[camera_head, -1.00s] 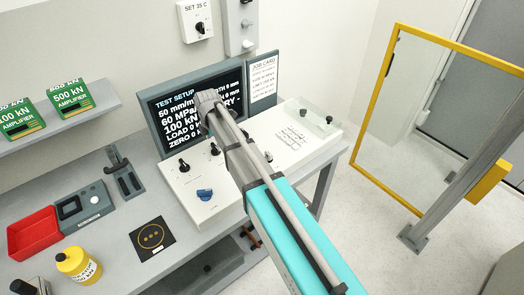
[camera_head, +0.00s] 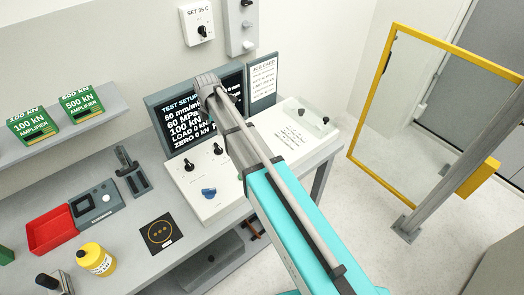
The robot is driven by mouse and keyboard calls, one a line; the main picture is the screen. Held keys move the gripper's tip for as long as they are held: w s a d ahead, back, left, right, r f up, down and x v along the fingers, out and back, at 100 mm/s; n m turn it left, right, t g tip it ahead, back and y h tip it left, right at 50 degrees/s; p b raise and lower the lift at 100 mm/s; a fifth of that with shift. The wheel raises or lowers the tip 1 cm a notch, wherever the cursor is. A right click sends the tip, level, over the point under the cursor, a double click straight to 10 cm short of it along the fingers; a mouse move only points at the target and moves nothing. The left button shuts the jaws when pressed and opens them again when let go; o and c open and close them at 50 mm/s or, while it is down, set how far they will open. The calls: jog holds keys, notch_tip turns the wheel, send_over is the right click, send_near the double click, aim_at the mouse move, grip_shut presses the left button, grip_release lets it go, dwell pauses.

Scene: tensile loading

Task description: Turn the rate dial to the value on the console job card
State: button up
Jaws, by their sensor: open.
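The pale console panel (camera_head: 228,203) carries a blue knob (camera_head: 209,193) at the front and two black knobs behind it, one at the left (camera_head: 189,166) and one farther right (camera_head: 218,149). Their labels are too small to read, so I cannot tell which is the rate dial. The job card (camera_head: 263,82) stands right of the screen; its lines are too small to read.
Green amplifier boxes stand on the shelf (camera_head: 104,104). A red tray (camera_head: 52,240), a yellow bottle (camera_head: 95,259) and a black pad (camera_head: 157,234) are on the bench. A yellow-framed clear guard (camera_head: 358,105) stands right.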

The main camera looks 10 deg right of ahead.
jog(key=s+d+f+m+b, duration=0.1)
jog(key=s+d+m, duration=0.2)
jog(key=d+m, duration=0.1)
jog(key=s+d+f+m+b, duration=0.1)
jog(key=s+d+m+b, duration=0.1)
jog(key=s+d+m, duration=0.2)
jog(key=s+d+f+m+b, duration=0.2)
jog(key=s+d+m, duration=0.2)
jog(key=d+m, duration=0.1)
jog(key=shift+d+f, duration=0.1)
jog(key=shift+d, duration=0.75)
jog(key=shift+s+d+f+m, duration=0.3)
jog(key=shift+s+d+m, duration=0.3)
jog(key=shift+m, duration=0.3)
jog(key=shift+d+b, duration=0.15)
jog(key=shift+b, duration=0.15)
jog(key=s+d+f+m+b, duration=0.1)
jog(key=s+d+m, duration=0.6)
jog(key=s+m, duration=0.1)
jog(key=shift+s+f+m, duration=0.15)
jog(key=shift+s+m, duration=0.2)
jog(key=shift+m, duration=0.25)
